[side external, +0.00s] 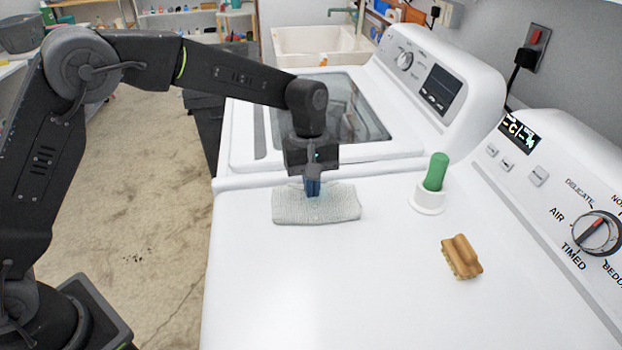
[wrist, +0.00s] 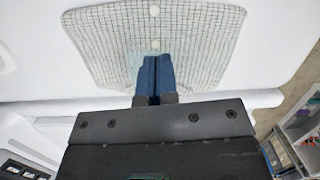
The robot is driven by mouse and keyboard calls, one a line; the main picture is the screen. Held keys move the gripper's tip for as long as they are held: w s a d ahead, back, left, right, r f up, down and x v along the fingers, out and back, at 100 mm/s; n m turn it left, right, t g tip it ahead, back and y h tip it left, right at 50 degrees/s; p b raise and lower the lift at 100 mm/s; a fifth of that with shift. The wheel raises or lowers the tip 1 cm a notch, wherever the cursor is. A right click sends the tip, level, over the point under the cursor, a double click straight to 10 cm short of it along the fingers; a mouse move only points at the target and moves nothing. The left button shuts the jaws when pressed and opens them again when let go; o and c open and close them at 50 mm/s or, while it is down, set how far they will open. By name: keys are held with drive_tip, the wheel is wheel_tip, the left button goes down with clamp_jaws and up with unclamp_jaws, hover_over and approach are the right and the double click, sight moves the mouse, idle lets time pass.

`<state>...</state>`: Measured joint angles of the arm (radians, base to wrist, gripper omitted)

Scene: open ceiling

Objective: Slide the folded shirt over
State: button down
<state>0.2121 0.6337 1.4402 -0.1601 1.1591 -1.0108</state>
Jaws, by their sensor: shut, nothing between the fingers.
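The folded shirt (side external: 290,209) is pale with a fine dark grid check and lies flat on the white dryer top (side external: 300,285), near its far left part. The shirt also shows in the wrist view (wrist: 110,45), with light buttons down its middle. My gripper (side external: 313,192) points down over the middle of the shirt, with its blue fingers closed together and nothing between them. In the wrist view the fingertips (wrist: 154,62) overlap the shirt's edge area; they look at or very near the cloth, but I cannot tell if they press on it. The fingers hide a little of the shirt.
A green-handled item in a white holder (side external: 431,185) stands right of the shirt. A wooden brush (side external: 461,257) lies nearer the control panel (side external: 560,190). A washer (side external: 350,115) stands behind. The dryer top's front left is clear, and its left edge drops to the floor.

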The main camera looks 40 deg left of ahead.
drive_tip(key=w+a, duration=0.2)
drive_tip(key=a, duration=0.1)
drive_tip(key=w+a, duration=0.5)
drive_tip(key=a, duration=0.1)
drive_tip(key=shift+w+r, duration=0.2)
drive_tip(key=shift+w, duration=0.15)
drive_tip(key=s+a+r+m+t, duration=0.2)
drive_tip(key=s+r+m+t, duration=0.25)
drive_tip(key=s+r, duration=1.15)
drive_tip(key=s+a+f+m+t, duration=0.1)
drive_tip(key=s+f+m, duration=0.1)
drive_tip(key=s, duration=0.7)
drive_tip(key=s+f+m+t+y, duration=0.1)
drive_tip(key=s+f+m, duration=0.1)
drive_tip(key=s, duration=0.7)
drive_tip(key=shift+a+m, duration=0.35)
drive_tip(key=shift+m, duration=0.4)
drive_tip(key=shift+s+t, duration=0.1)
drive_tip(key=shift+t, duration=0.15)
